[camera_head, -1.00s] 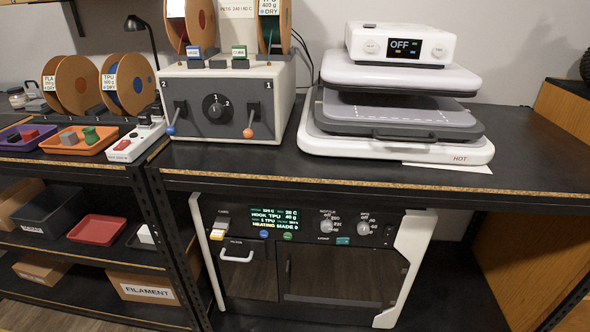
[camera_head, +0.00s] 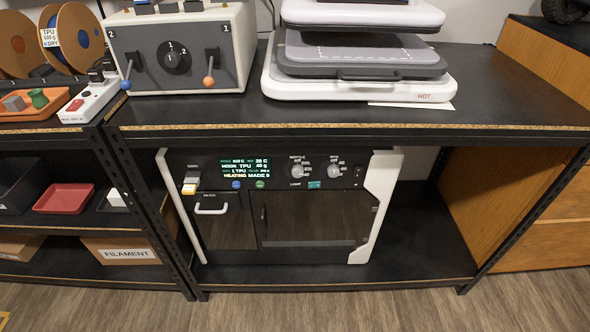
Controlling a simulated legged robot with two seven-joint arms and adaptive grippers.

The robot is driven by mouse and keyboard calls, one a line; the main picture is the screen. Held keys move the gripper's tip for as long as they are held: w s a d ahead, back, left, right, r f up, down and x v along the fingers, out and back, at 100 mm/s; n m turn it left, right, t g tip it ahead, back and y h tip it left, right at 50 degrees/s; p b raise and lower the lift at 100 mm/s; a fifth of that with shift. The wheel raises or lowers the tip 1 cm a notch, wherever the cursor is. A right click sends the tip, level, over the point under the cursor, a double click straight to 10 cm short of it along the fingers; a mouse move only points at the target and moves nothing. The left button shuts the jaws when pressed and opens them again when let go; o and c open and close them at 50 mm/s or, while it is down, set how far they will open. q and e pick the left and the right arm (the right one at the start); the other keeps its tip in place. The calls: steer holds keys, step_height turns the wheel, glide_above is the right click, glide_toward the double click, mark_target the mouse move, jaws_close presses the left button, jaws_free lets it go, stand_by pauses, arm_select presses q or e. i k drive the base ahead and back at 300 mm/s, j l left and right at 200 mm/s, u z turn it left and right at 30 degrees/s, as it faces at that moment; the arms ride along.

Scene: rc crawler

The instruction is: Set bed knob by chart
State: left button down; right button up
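The printer (camera_head: 210,244) stands on the lower shelf, with a dark front panel and white side frames. Neither of my grippers is in view.
The lower shelf right of the printer (camera_head: 430,235) is clear.

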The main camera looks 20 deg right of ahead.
mark_target(333, 171)
steer(key=i+l+z, duration=0.1)
steer(key=z, duration=0.25)
steer(key=i+z, duration=0.45)
steer(key=z, duration=0.25)
